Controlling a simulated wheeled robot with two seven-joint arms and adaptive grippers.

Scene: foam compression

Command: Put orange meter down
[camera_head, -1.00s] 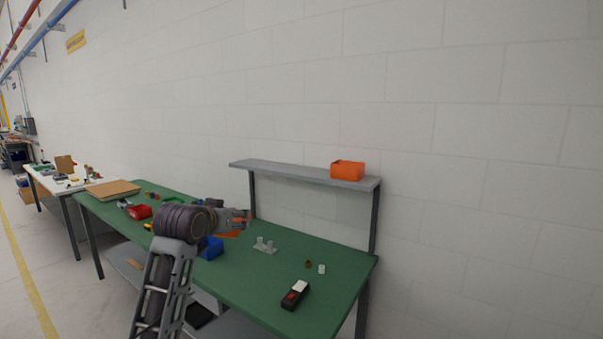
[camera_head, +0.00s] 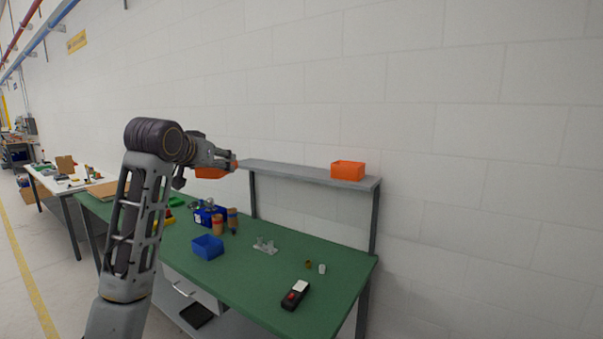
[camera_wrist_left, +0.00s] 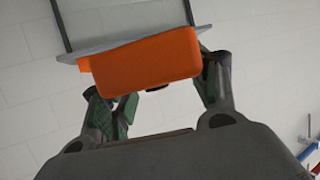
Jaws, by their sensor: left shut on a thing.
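My left gripper (camera_head: 233,160) is raised above the far side of the green table, left of the shelf end. It is shut on the orange meter (camera_head: 210,173), which is partly hidden behind the gripper in the head view. In the left wrist view the orange meter (camera_wrist_left: 145,65) shows as an orange block with rounded edges and a small dark round part, between the green-padded fingers (camera_wrist_left: 168,95). The meter is in the air, and the shelf shows behind it. My right gripper is not in view.
A grey shelf (camera_head: 285,170) stands at the table's back, with an orange bin (camera_head: 348,170) at its right end. The shelf's middle is clear.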

